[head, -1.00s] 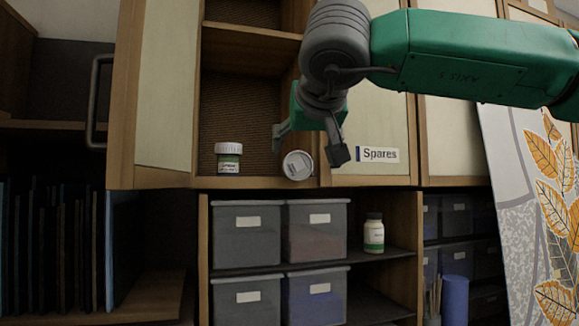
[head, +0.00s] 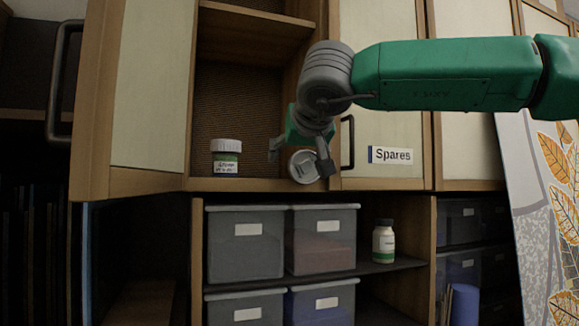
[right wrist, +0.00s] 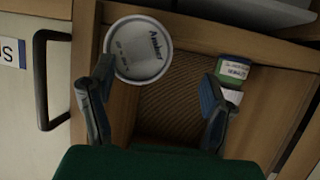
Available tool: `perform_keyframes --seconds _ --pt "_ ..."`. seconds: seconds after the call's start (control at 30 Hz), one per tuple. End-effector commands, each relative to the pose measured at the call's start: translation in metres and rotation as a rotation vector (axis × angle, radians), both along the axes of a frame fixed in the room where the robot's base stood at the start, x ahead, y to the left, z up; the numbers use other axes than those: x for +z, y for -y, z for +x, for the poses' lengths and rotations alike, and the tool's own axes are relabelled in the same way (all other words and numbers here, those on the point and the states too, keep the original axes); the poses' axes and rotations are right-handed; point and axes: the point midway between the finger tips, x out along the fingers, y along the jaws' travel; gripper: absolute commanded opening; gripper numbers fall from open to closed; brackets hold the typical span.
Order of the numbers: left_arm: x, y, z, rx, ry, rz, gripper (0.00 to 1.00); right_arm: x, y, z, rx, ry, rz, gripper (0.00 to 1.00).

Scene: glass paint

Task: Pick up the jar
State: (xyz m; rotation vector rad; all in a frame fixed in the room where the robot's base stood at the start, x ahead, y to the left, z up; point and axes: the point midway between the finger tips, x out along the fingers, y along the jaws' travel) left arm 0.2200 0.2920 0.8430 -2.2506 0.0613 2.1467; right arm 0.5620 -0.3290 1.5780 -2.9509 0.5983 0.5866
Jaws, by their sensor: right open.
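A jar lying on its side (head: 303,168) is on the upper cupboard's floor, its round pale end facing out. In the right wrist view its printed end (right wrist: 139,48) sits by the left finger. An upright jar (head: 226,158) with a white lid and green label stands to its left; it also shows in the right wrist view (right wrist: 233,72). My right gripper (head: 300,160) is open and empty, its fingers in front of and around the lying jar in the head view. I cannot tell whether they touch it. My left gripper is not in view.
A cupboard door (head: 147,90) stands open at left. The closed door labelled Spares (head: 391,155) has a dark handle (head: 347,143). Below, grey bins (head: 245,255) and a white bottle with a dark cap (head: 383,245) fill the shelves. A leaf-patterned panel (head: 535,200) leans at right.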

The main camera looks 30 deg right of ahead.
Motion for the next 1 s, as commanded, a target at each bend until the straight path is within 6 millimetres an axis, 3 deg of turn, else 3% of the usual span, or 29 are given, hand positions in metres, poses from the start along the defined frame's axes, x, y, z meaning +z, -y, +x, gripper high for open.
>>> perform_keyframes --seconds 0.2,0.4,0.63,0.67,0.8,1.0 --pt "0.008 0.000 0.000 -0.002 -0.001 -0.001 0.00 -0.005 0.022 0.028 -0.004 -0.003 0.008 0.71" --pt "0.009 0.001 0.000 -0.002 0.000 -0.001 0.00 -0.013 0.021 0.048 -0.002 -0.003 0.000 0.71" --pt "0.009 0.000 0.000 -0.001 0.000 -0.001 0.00 -0.014 0.014 0.050 0.001 -0.004 -0.005 0.71" --pt "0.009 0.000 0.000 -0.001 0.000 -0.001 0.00 -0.014 0.014 0.050 0.002 -0.005 -0.004 0.78" --pt "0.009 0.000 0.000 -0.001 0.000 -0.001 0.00 -0.015 0.017 0.050 0.002 -0.005 -0.002 0.28" --pt "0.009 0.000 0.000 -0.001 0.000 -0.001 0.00 -0.014 0.021 0.049 0.001 -0.003 0.001 0.25"
